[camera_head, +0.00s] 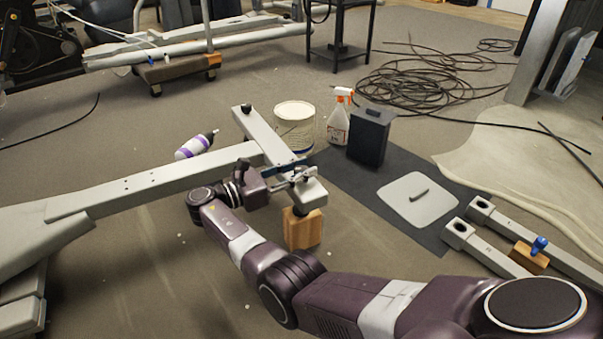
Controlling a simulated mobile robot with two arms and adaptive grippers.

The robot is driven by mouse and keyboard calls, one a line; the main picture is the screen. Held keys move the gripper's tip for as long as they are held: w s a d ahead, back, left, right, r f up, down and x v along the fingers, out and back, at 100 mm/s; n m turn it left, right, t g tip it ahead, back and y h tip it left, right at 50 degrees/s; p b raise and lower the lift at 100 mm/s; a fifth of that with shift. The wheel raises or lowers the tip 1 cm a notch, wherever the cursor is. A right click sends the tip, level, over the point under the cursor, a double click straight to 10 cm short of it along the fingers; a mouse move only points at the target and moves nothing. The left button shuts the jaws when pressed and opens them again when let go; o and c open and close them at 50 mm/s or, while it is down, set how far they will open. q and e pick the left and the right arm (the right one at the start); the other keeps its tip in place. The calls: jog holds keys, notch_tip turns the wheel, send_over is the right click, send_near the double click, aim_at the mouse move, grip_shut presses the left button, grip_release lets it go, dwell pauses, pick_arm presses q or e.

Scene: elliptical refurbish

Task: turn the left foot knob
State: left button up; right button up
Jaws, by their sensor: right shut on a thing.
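A grey crossbar (262,133) lies across the end of the machine's long grey beam (130,190). A dark foot knob (246,108) shows at the crossbar's far end. The near end (311,193) stands over a wooden block (303,229), with a dark foot piece between them. My right gripper (299,178) is at this near end, shut on what appears to be the foot knob there. The fingers and the bar end hide most of what they hold. My left gripper is not in view.
A white bucket (295,126), a spray bottle (339,121) and a black box (369,137) stand behind the crossbar. A purple-white bottle (195,146) lies beside the beam. A grey panel (418,200) lies on a dark mat. Coiled cable (430,80) covers the floor behind.

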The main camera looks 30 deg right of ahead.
aim_at(303, 168)
dwell(0.8)
jog(key=o, duration=1.2)
jog(key=shift+d, duration=0.1)
notch_tip(303, 168, up, 10)
jog(key=shift+f, duration=0.1)
